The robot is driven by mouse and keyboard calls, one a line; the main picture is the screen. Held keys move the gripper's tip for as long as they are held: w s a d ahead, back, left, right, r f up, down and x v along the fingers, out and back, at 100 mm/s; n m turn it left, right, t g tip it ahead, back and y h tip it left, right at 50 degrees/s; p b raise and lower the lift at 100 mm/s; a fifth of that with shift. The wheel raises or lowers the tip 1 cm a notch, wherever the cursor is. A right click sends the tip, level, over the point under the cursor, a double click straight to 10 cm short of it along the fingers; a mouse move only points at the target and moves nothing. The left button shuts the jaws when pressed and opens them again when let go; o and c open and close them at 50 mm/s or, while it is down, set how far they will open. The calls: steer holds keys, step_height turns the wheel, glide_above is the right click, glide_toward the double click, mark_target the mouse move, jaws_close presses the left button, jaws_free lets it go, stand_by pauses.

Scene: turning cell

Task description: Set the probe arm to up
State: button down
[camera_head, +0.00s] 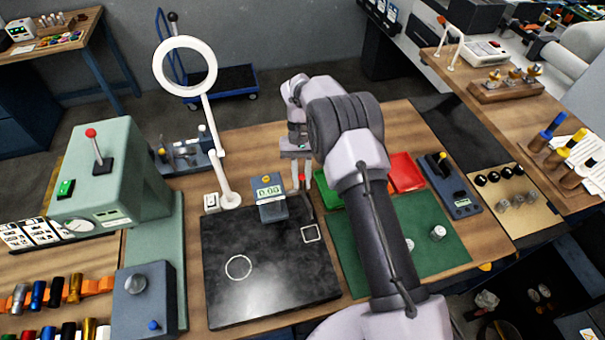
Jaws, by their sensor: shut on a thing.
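A small blue-grey gauge (271,211) with a lit digital display stands at the back of the dark granite plate. A dark lever with a red knob (302,178), which looks like the probe arm, rises at the gauge's right side. My gripper (302,182) points down from above, just right of the display. Its pale fingers are shut on the red knob, one on each side. My own arm and wrist cover the area right of it, so the lever's exact angle is hard to tell.
The granite plate (215,290) is mostly bare, with a white ring and square marked on it. A white ring lamp (226,180) stands behind left. Green and red trays (405,172) and a dark lever box (452,190) are at right.

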steer(key=shift+w+g, duration=0.25)
steer(key=shift+g, duration=0.15)
steer(key=shift+w+g, duration=0.1)
steer(key=shift+g, duration=0.2)
